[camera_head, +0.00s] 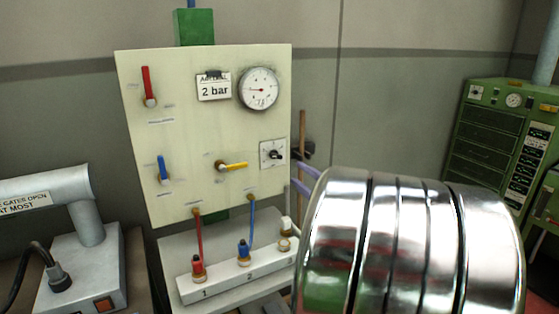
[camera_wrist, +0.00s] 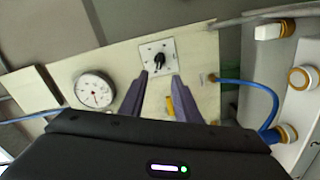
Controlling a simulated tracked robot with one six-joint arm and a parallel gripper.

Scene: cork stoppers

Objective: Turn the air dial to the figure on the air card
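The air dial is a black knob (camera_head: 276,155) on a white square plate at the right edge of the cream panel (camera_head: 185,120). In the wrist view the knob (camera_wrist: 159,59) sits just beyond and between the purple fingertips. My gripper (camera_head: 295,172) is open and empty beside the dial; its fingers (camera_wrist: 160,77) point at the plate, apart from each other. The air card (camera_head: 214,87) reads "2 bar"; a clip covers part of its upper line. A round gauge (camera_head: 258,88) hangs right of the card. The dial's figures are too small to read.
The panel also bears red (camera_head: 148,86), blue (camera_head: 162,168) and yellow (camera_head: 232,166) levers. Red and blue hoses run down to a pale numbered block (camera_head: 222,276). A green cabinet (camera_head: 490,130) stands at the right. My silver arm hides much of the lower right.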

